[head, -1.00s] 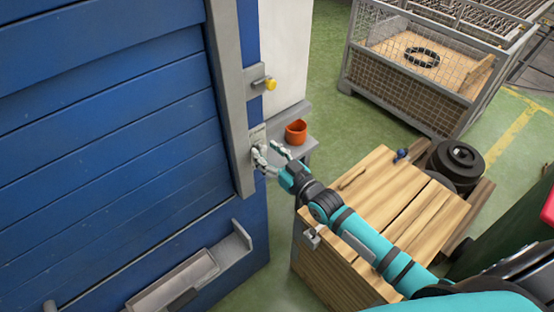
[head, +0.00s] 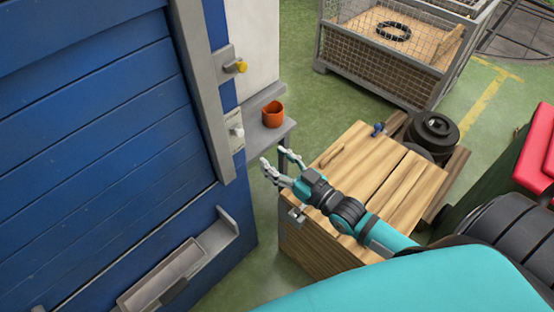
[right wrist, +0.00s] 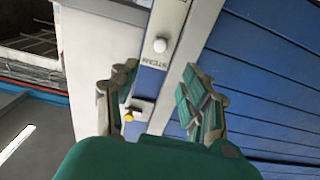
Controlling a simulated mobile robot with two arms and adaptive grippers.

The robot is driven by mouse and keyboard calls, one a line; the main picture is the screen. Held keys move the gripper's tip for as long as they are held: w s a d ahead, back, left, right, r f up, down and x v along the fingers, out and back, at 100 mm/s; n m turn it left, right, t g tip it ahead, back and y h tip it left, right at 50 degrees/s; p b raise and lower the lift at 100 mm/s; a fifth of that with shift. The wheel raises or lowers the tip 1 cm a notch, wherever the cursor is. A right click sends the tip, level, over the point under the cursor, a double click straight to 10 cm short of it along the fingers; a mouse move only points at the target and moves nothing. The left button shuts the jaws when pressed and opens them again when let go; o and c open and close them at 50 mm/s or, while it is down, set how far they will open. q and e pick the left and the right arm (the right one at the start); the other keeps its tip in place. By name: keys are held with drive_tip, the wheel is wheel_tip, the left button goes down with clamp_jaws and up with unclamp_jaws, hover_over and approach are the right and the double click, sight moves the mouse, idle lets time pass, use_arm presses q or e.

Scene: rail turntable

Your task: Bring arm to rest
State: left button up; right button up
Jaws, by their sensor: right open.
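My right gripper (head: 277,169) is open and empty in the head view, beside the wooden crate's near left corner. It is apart from the blue slatted wall (head: 110,130). To its upper left, a light switch plate with a pale knob (head: 236,130) sits on the wall's grey post. In the right wrist view the open fingers (right wrist: 165,95) frame a grey post, with a white round knob (right wrist: 160,45) over a label that seems to read STEAM. My right arm (head: 350,215) reaches in from the lower right. My left gripper is not in view.
A wooden crate (head: 400,185) stands below my right arm. An orange pot (head: 272,114) stands on a small grey shelf. A yellow knob (head: 241,67) juts from the post. A mesh bin (head: 370,62) stands behind, and a red-lidded bin (head: 537,150) at right. Green floor lies between.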

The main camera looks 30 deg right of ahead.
drive_tip(key=s+d+f+m+g+h, duration=0.1)
drive_tip(key=s+d+f+g+h, duration=0.15)
drive_tip(key=f, duration=0.75)
drive_tip(key=s+d+f+g+h+b, duration=0.1)
drive_tip(key=s+f+g, duration=0.15)
drive_tip(key=f, duration=0.85)
drive_tip(key=s+d+f+m+g+h, duration=0.15)
drive_tip(key=s+f, duration=0.25)
drive_tip(key=f, duration=0.6)
drive_tip(key=s+a+f+g, duration=0.1)
drive_tip(key=s+f+g, duration=0.3)
drive_tip(key=s+f, duration=0.6)
drive_tip(key=s+a+f+g+h+b, duration=0.1)
drive_tip(key=s+f+g, duration=0.4)
drive_tip(key=s, duration=1.5)
wheel_tip(320, 180, down, 6)
drive_tip(key=shift+a+r+n, duration=0.15)
drive_tip(key=shift+a+n, duration=0.15)
drive_tip(key=shift+n, duration=0.15)
drive_tip(key=shift+g, duration=0.25)
